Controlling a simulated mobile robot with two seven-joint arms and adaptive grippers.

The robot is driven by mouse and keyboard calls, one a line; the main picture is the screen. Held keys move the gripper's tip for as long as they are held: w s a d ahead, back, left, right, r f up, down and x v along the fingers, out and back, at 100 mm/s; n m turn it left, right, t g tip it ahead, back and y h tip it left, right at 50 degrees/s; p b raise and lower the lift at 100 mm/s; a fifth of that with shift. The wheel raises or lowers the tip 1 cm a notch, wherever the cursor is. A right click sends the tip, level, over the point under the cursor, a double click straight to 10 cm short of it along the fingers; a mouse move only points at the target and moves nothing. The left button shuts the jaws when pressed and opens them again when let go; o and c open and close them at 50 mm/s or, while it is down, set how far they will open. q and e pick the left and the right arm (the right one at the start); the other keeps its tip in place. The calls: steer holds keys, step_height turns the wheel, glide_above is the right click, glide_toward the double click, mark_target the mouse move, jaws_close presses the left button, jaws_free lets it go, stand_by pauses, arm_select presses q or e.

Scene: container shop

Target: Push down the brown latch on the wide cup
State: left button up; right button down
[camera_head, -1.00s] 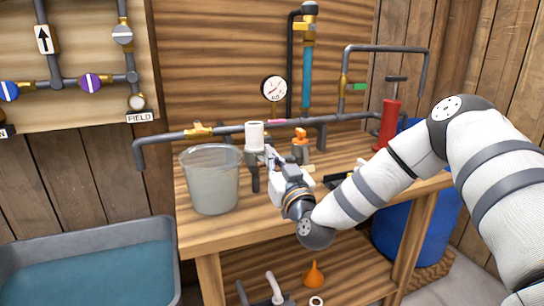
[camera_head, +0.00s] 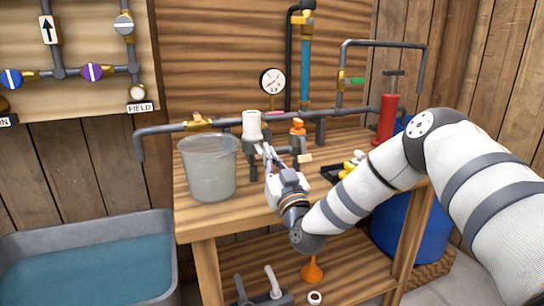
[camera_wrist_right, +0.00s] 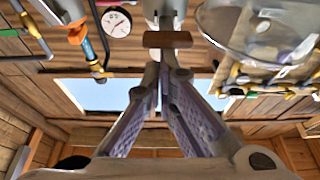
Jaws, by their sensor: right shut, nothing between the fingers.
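A white cup (camera_head: 252,125) sits on a dark grey mount among the pipes on the wooden bench. I take it to be the wide cup. In the right wrist view, a brown latch bar (camera_wrist_right: 168,39) shows just past the fingertips, beside a pale cylindrical body (camera_wrist_right: 165,10). In the head view I cannot make out the latch. My right gripper (camera_head: 266,152) is shut and empty, its fingertips just below and right of the cup. Its closed fingers also show in the right wrist view (camera_wrist_right: 160,75); contact with the latch cannot be told. My left gripper is not in view.
A translucent bucket (camera_head: 208,170) stands left of the cup. An orange-topped fitting (camera_head: 298,128) stands to the right, near a pressure gauge (camera_head: 272,81). A red cylinder (camera_head: 388,118) is farther right. A water-filled basin (camera_head: 90,260) is at lower left.

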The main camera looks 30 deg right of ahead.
steer(key=shift+w+f, duration=0.25)
steer(key=shift+f, duration=0.85)
steer(key=shift+w+f, duration=0.25)
steer(key=shift+f, duration=0.8)
steer(key=shift+w+d+f+b, duration=0.1)
steer(key=shift+w+f+b, duration=0.2)
steer(key=shift+f, duration=0.2)
steer(key=shift+w+d+f+b, duration=0.1)
steer(key=shift+w+f+b, duration=0.2)
steer(key=shift+f, duration=0.15)
steer(key=v, duration=1.2)
steer(key=shift+d, duration=0.1)
